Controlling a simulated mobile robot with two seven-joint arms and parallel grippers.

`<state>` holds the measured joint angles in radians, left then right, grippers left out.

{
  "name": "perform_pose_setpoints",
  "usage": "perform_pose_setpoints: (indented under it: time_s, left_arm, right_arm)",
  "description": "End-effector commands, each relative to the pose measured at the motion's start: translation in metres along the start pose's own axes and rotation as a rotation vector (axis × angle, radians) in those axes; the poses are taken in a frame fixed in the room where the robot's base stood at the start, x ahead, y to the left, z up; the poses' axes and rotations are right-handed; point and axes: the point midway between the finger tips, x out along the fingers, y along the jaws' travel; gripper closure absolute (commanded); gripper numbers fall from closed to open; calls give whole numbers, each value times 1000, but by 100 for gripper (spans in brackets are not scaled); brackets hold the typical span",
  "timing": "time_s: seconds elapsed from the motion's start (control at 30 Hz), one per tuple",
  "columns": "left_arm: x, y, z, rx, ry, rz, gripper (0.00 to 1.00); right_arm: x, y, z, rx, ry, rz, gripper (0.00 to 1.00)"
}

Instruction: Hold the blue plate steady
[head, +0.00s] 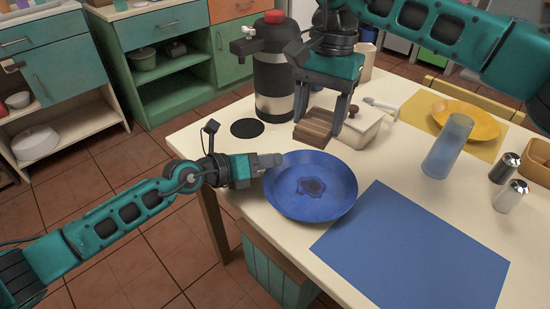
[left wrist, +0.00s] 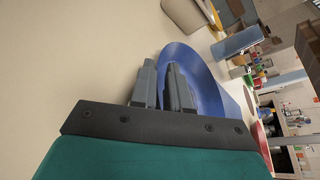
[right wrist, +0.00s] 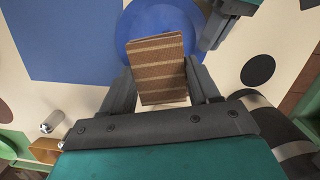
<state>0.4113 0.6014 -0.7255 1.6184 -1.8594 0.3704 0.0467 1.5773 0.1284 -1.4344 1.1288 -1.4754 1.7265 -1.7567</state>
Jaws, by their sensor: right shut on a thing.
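The blue plate (head: 330,203) lies on the table with a dark stain (head: 311,187) in its middle. My left gripper (head: 270,161) is at its left rim; in the left wrist view its fingers (left wrist: 162,85) are close together at the plate's rim (left wrist: 215,92). I cannot tell whether they clamp it. My right gripper (head: 327,118) is shut on a brown striped block (head: 313,128), held above and behind the plate. The right wrist view shows the block (right wrist: 160,70) between its fingers, hiding part of the plate (right wrist: 140,22).
A blue mat (head: 415,255) lies right of the plate. A lidded cream pot (head: 358,130) and a black-and-silver dispenser (head: 274,75) stand behind. A blue cup (head: 448,146), yellow plate (head: 470,118) and two shakers (head: 511,196) are at right. The table's edge is near the left arm.

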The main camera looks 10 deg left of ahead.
Motion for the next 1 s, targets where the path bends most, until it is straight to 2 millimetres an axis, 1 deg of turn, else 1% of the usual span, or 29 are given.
perform_pose_setpoints:
  time_s: [0.03,0.1,0.3,0.57,0.7,0.73,1.0]
  left_arm:
    - [7,0,1,-2,-2,0,85]
    - [14,0,0,-1,0,0,85]
    - [24,0,0,0,0,1,85]
    - [24,0,0,0,0,1,86]
    - [24,0,0,0,0,1,99]
    - [24,0,0,0,0,1,100]
    - [24,0,0,0,0,1,100]
  right_arm:
    - [0,0,0,0,0,0,70]
    - [0,0,0,0,0,0,70]
    - [0,0,0,0,0,0,70]
    - [0,0,0,0,0,0,70]
    - [0,0,0,0,0,0,70]
    - [0,0,0,0,0,0,70]
    - [0,0,0,0,0,0,70]
